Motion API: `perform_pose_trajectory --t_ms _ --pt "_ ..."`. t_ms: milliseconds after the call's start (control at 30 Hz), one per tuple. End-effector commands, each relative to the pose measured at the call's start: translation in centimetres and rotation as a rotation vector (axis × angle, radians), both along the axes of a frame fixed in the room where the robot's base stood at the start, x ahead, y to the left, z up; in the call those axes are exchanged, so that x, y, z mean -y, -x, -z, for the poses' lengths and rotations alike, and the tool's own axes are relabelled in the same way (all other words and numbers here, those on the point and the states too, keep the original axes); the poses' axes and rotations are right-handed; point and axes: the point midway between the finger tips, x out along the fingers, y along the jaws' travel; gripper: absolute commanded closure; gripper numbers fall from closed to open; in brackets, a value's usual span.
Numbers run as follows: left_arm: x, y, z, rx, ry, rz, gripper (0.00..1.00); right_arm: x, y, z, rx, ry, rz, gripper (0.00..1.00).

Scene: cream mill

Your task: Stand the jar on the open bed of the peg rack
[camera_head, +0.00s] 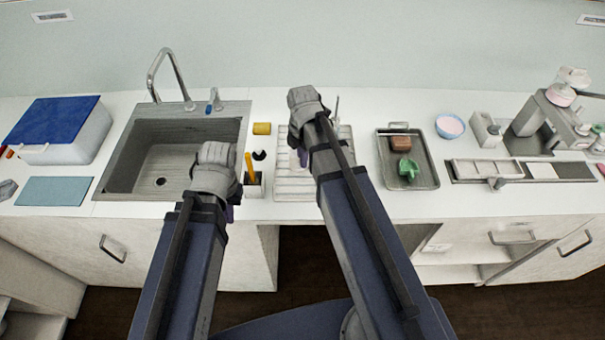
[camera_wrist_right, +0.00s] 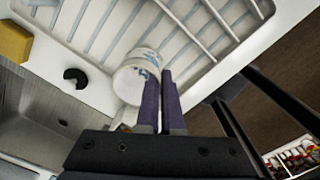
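The white jar with a blue-grey pattern (camera_wrist_right: 136,80) shows in the right wrist view, over the near-left part of the white ribbed peg rack (camera_wrist_right: 95,22). My right gripper's purple fingers (camera_wrist_right: 160,88) are close together and overlap the jar's right side; whether they grip part of it is unclear. In the head view the rack (camera_head: 294,187) lies right of the sink, my right gripper (camera_head: 303,157) is over it, and the jar is hidden. My left gripper (camera_head: 236,197) is over the counter by the sink's right edge, its fingertips mostly hidden by its own hand.
A yellow block (camera_head: 262,128), a small black item (camera_head: 259,155) and a holder with a yellow stick (camera_head: 254,188) stand between sink (camera_head: 172,112) and rack. Right of the rack lies a dark tray (camera_head: 424,178) with brown and green items. A bowl (camera_head: 449,126) stands beyond it.

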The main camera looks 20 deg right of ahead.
Motion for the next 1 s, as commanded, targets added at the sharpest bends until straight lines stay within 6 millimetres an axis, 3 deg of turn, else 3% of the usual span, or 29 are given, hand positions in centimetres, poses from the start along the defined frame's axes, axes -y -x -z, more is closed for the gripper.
perform_pose_trajectory --t_ms 233,500,900,1000 --pt "0.0 0.0 0.7 0.0 0.0 0.0 1.0 0.0 0.0 0.7 0.0 0.0 0.0 1.0" --pt "0.0 0.0 3.9 0.0 0.0 -0.002 1.0 0.0 0.0 3.9 0.0 0.0 0.0 1.0" --pt "0.0 0.0 4.1 0.0 0.0 -0.002 1.0 0.0 0.0 4.1 0.0 0.0 0.0 1.0" --pt "0.0 0.0 4.0 0.0 0.0 -0.002 1.0 0.0 0.0 4.0 0.0 0.0 0.0 0.87"
